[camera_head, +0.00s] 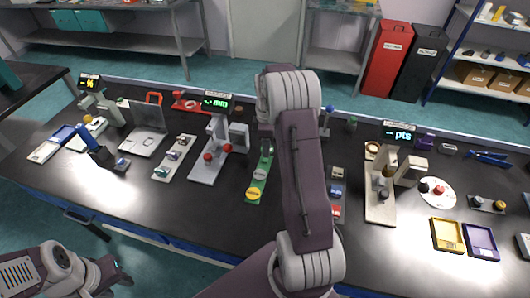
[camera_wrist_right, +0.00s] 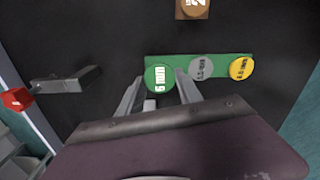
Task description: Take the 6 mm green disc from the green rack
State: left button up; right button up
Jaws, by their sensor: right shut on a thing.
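The green rack (camera_head: 262,184) stands on the black bench left of my right arm; it also shows in the right wrist view (camera_wrist_right: 221,64). It carries a yellow disc (camera_wrist_right: 241,68) and a grey disc (camera_wrist_right: 201,68). The green disc marked 6 mm (camera_wrist_right: 159,77) is at the rack's left end in the wrist view. My right gripper (camera_wrist_right: 157,88) is shut on this disc, one finger on each side. I cannot tell whether the disc is clear of the rack. My left gripper (camera_head: 122,272) is low at the left, away from the rack; its jaws are unclear.
A grey instrument with red knobs (camera_head: 208,157) and an "mm" display (camera_head: 216,103) stands left of the rack. A beige instrument (camera_head: 380,205) stands right of my arm. Yellow (camera_head: 434,247) and purple (camera_head: 495,253) trays lie at the right. The bench front between is bare.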

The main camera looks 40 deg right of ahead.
jog(key=s+d+r, duration=0.4)
jog(key=s+r, duration=0.2)
jog(key=s, duration=0.4)
jog(key=shift+s+r+b, duration=0.15)
jog(key=shift+b, duration=0.25)
